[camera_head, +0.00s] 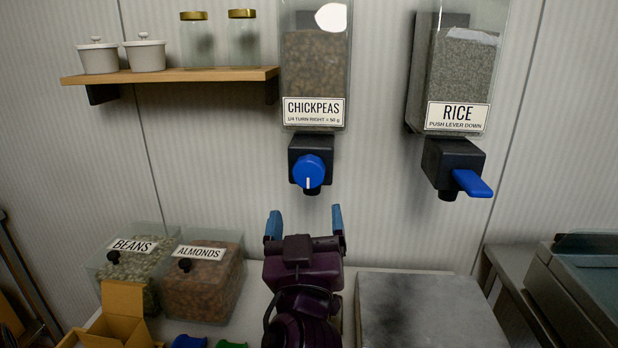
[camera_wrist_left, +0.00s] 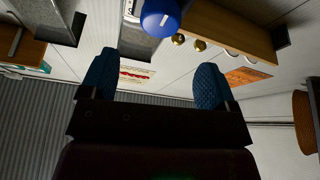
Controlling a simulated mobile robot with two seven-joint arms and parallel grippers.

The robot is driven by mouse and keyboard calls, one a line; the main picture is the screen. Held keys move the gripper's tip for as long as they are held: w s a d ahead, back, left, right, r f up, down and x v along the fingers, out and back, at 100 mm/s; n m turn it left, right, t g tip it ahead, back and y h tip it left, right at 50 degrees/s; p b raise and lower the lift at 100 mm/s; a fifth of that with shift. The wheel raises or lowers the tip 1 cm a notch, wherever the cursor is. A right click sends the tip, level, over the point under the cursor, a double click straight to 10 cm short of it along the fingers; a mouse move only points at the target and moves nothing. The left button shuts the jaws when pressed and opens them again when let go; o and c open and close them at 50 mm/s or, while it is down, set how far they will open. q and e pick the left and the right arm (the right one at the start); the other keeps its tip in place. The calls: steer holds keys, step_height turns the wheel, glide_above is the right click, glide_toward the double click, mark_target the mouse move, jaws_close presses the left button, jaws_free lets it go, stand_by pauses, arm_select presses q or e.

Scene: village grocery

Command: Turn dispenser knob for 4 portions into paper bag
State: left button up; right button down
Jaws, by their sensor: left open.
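The chickpeas dispenser (camera_head: 316,70) hangs on the wall, filled with brown chickpeas, its label reading 1/4 turn right = 50 g. Its round blue knob (camera_head: 309,172) has an upright white mark. My left gripper (camera_head: 305,223) is open and empty, blue fingertips pointing up, below the knob and apart from it. In the left wrist view the knob (camera_wrist_left: 160,18) shows at the top, beyond the open gripper (camera_wrist_left: 155,82). An open brown box-like container (camera_head: 122,318) stands at lower left; I cannot tell if it is the paper bag. My right gripper is not in view.
A rice dispenser (camera_head: 461,70) with a blue lever (camera_head: 472,183) hangs to the right. A wooden shelf (camera_head: 170,75) with jars is at upper left. Bins of beans (camera_head: 150,290) and almonds (camera_head: 203,282) stand below. A grey plate (camera_head: 425,315) lies right of my arm.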

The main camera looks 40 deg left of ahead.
mark_target(308, 175)
arm_select(q)
steer(key=b+x, duration=0.2)
steer(key=x, duration=0.4)
steer(key=shift+w+f, duration=0.1)
steer(key=shift+w, duration=0.15)
steer(key=shift+x, duration=1)
steer(key=shift+a+r, duration=0.2)
steer(key=shift+r, duration=0.05)
steer(key=shift+w+a, duration=0.1)
steer(key=shift+w, duration=0.1)
steer(key=c, duration=0.9)
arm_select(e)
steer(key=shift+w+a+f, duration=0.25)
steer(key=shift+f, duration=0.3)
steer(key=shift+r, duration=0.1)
